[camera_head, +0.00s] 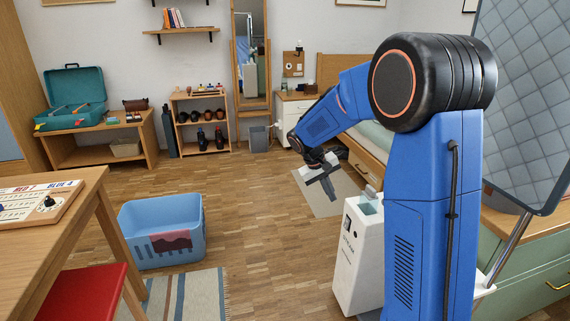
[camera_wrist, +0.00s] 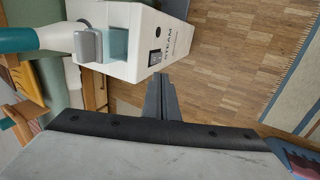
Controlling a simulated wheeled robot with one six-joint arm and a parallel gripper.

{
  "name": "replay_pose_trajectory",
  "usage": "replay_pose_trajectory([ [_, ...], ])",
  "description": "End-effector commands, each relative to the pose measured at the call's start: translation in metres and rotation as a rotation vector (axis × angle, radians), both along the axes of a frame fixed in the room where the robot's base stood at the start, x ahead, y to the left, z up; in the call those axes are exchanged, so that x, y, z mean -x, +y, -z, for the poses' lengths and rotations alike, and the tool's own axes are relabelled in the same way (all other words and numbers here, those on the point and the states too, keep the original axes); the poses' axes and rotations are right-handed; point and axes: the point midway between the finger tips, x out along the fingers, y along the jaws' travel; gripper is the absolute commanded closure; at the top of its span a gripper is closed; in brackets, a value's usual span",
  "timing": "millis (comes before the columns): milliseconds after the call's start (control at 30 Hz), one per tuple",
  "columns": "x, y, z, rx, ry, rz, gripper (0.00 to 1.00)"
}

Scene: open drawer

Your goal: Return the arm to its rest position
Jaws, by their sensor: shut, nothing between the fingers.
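My blue arm reaches out from the right of the head view, bent over at a large black joint and angled down to the left. At its end, my gripper (camera_head: 327,183) hangs in free air above the floor and a light rug (camera_head: 340,205). In the wrist view my gripper (camera_wrist: 158,84) shows its two dark fingers pressed together with nothing between them. No object is held. The fingers appear close to the white steam box in the wrist view, but I cannot tell the exact gap.
A white steam box (camera_head: 347,262) stands beside my arm; it fills the upper left of the wrist view (camera_wrist: 125,45). A bed (camera_head: 365,160) and green drawer unit (camera_head: 545,285) are at right. A blue basket (camera_head: 135,220) stands left. Wooden floor between is clear.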

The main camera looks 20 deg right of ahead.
Motion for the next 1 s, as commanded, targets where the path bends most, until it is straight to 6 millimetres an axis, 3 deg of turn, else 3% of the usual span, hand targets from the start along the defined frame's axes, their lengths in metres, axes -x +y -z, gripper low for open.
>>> replay_pose_trajectory([
  [133, 0.006, 0.001, -0.005, -0.007, -0.007, 0.0, 1.0],
  [267, 0.027, 0.004, -0.022, -0.031, -0.028, 0.0, 1.0],
  [600, 0.108, 0.019, -0.07, -0.123, -0.102, -0.007, 1.0],
  [1000, 0.206, 0.039, -0.1, -0.229, -0.2, -0.027, 1.0],
])
